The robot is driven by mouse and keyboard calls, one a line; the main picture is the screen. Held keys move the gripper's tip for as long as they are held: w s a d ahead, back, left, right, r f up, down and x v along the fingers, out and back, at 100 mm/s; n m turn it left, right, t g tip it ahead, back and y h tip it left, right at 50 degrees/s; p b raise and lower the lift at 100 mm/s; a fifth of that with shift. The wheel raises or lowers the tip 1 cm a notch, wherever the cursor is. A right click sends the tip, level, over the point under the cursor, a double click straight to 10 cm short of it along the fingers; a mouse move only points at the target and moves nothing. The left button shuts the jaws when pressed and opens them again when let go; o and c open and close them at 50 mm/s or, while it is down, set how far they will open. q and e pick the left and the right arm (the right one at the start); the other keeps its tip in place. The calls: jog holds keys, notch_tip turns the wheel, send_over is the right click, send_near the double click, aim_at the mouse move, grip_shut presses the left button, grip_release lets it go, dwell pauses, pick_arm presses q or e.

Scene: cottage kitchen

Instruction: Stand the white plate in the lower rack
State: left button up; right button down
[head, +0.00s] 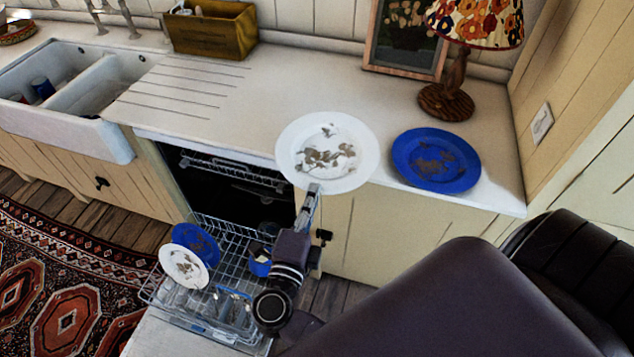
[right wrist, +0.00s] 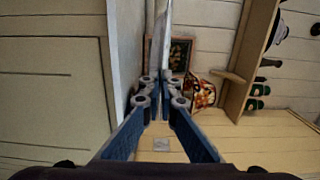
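A white plate (head: 338,183) with brown food remains overlaps the front edge of the counter in the head view. My right gripper (head: 313,190) is at its near rim, with the fingers shut on that rim. In the right wrist view the plate (right wrist: 160,30) shows nearly edge-on as a pale strip between the fingers (right wrist: 160,82). The lower rack (head: 160,292) is pulled out below and left of my right gripper. A soiled white plate (head: 183,267) and a blue plate (head: 197,240) stand tilted in its left side. My left gripper is not seen.
A blue plate (head: 436,160) with food remains lies on the counter (head: 265,95), right of the held plate. A lamp (head: 447,100), a picture frame (head: 405,40) and a wooden box (head: 212,32) stand behind. A blue mug (head: 260,267) and glasses occupy the rack. A sink (head: 105,140) is left.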

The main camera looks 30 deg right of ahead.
jog(key=shift+s+a+r, duration=0.1)
jog(key=shift+a+r, duration=0.05)
dwell(0.4)
jog(key=shift+s+d+f+n+t+y+b, duration=0.25)
jog(key=shift+s+d+n+t+y+b, duration=0.45)
jog(key=shift+n+t, duration=0.25)
jog(key=s+a+r+n+t+y+b, duration=0.3)
jog(key=s+a+n+y, duration=0.3)
jog(key=y, duration=0.5)
jog(key=shift+a+r+n+t+y, duration=0.3)
jog(key=shift+r+n+t+y, duration=0.15)
jog(key=shift+r+n, duration=0.35)
jog(key=shift+w, duration=0.1)
